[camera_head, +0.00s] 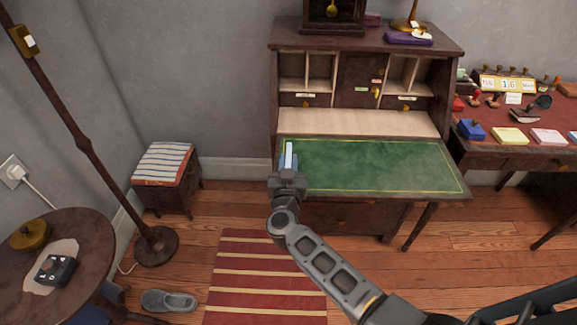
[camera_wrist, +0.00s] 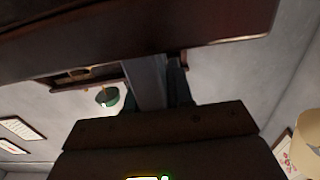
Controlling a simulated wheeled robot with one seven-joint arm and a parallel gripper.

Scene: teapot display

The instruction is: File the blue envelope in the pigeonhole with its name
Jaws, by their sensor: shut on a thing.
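My gripper (camera_head: 288,168) is shut on a thin, upright, pale blue-and-white piece, which I take to be the blue envelope (camera_head: 289,152). It is seen nearly edge-on, so no name on it can be read. The gripper is over the left end of the desk's green writing surface (camera_head: 375,165), in front of the pigeonholes. Open pigeonholes stand at left (camera_head: 293,68) and right (camera_head: 410,75) of a central door (camera_head: 360,75). Small pale labels (camera_head: 306,95) show there, too small to read. In the wrist view the gripper (camera_wrist: 162,80) is dark and its grasp is unclear.
A clock (camera_head: 334,15), a purple box (camera_head: 408,38) and a brass lamp base (camera_head: 410,24) stand on the desk top. A side table (camera_head: 515,120) with small coloured boxes is at right. A floor lamp (camera_head: 85,145) and stool (camera_head: 167,165) are at left. The green surface looks clear.

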